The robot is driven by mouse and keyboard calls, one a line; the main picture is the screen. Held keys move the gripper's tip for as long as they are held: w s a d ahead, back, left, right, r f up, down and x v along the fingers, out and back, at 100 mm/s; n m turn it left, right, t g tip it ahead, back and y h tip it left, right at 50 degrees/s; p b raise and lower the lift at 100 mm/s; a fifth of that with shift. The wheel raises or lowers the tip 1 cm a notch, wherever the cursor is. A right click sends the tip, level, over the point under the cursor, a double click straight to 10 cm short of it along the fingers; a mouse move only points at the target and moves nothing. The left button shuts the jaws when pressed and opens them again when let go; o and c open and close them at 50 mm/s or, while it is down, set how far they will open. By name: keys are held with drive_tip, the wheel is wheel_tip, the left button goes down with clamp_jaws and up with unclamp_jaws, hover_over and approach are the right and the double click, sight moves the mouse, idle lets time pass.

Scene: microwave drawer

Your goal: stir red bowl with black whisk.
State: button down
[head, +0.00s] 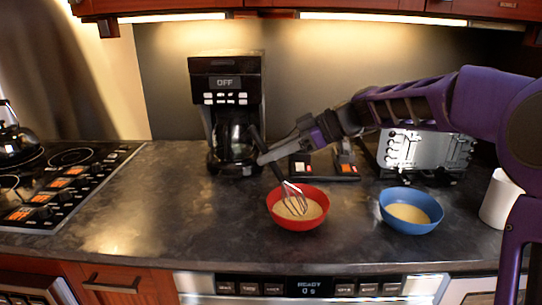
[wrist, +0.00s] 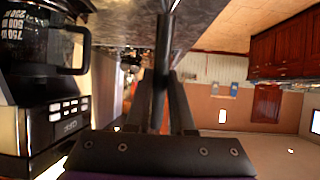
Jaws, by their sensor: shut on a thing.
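The red bowl (head: 311,220) stands on the dark counter and holds a pale, beige content. The black whisk (head: 292,194) is tilted, its wire head in the red bowl and its black handle rising up to the left. My gripper (head: 264,158) is shut on the whisk's handle, above and to the left of the bowl. In the wrist view my gripper (wrist: 162,92) shows with the dark handle between its fingers. The bowl does not show in the wrist view. Whether the wires touch the content is hard to tell.
A blue bowl (head: 412,213) with similar content stands to the right, beside a white cup (head: 500,198). A coffee maker (head: 226,80) stands behind my gripper, with a silver toaster (head: 425,150) at the back right. The stove (head: 55,185) is at left. The counter's left part (head: 140,215) is clear.

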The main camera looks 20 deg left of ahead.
sight(250, 128)
drive_tip(key=shift+s+a, duration=0.1)
drive_tip(key=shift+a, duration=0.4)
drive_tip(key=shift+r, duration=0.1)
drive_tip(key=shift+s+a+r+p, duration=0.1)
drive_tip(key=shift+a+r+p, duration=0.4)
drive_tip(key=shift+r, duration=0.5)
drive_tip(key=shift+s+a+r+p, duration=0.15)
drive_tip(key=shift+a+r+p, duration=0.2)
drive_tip(key=shift+a+r, duration=0.45)
drive_tip(key=shift+s+a+r+p, duration=0.1)
drive_tip(key=shift+a+r+p, duration=0.3)
drive_tip(key=shift+r, duration=0.75)
drive_tip(key=shift+r, duration=0.1)
drive_tip(key=shift+d+r+p, duration=0.1)
drive_tip(key=shift+r+p, duration=0.9)
drive_tip(key=shift+r, duration=0.95)
